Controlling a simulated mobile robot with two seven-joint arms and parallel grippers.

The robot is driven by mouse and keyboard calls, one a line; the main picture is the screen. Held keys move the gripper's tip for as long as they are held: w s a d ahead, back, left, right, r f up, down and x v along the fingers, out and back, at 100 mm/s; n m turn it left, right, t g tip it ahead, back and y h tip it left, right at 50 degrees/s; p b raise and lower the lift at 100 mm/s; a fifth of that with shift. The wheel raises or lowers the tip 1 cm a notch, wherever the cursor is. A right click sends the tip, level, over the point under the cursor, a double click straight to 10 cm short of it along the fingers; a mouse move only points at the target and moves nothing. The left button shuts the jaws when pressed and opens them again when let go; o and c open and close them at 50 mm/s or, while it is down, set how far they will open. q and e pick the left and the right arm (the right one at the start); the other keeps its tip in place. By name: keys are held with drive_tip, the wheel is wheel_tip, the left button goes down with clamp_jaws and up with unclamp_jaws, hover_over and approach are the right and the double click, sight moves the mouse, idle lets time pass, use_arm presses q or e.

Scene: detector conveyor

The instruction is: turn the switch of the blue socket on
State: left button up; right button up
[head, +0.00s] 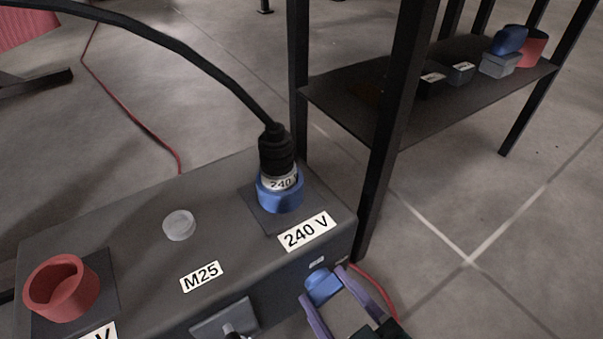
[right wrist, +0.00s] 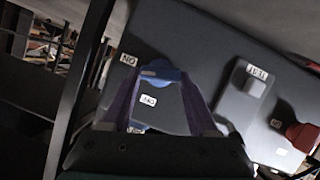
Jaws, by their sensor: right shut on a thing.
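The blue socket (head: 280,194) stands on top of the grey box, with a black plug marked 240 V (head: 276,155) in it. The blue switch (head: 323,286) is on the box's front face, below the 240 V label; it also shows in the right wrist view (right wrist: 160,70). My right gripper (head: 324,283) has its purple fingers on either side of the switch and is shut on it. The fingers partly hide the switch. Small white labels lie beside it, one reading NO from the wrist camera's side. My left gripper is not in view.
A red socket (head: 62,288) and a pale round cap (head: 179,225) are on the box top (head: 130,225). A red switch (right wrist: 301,136) is on the same front face. A black cable (head: 190,56) arches over the box. A dark shelf (head: 400,118) stands behind at right.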

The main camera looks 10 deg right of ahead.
drive_tip(key=shift+d+m+g+y, duration=0.2)
drive_tip(key=shift+m+g+y, duration=0.35)
drive_tip(key=shift+m, duration=0.75)
drive_tip(key=o, duration=1.4)
drive_tip(key=p+v, duration=0.5)
drive_tip(key=v, duration=0.5)
drive_tip(key=shift+d+f, duration=0.1)
drive_tip(key=shift+f, duration=0.1)
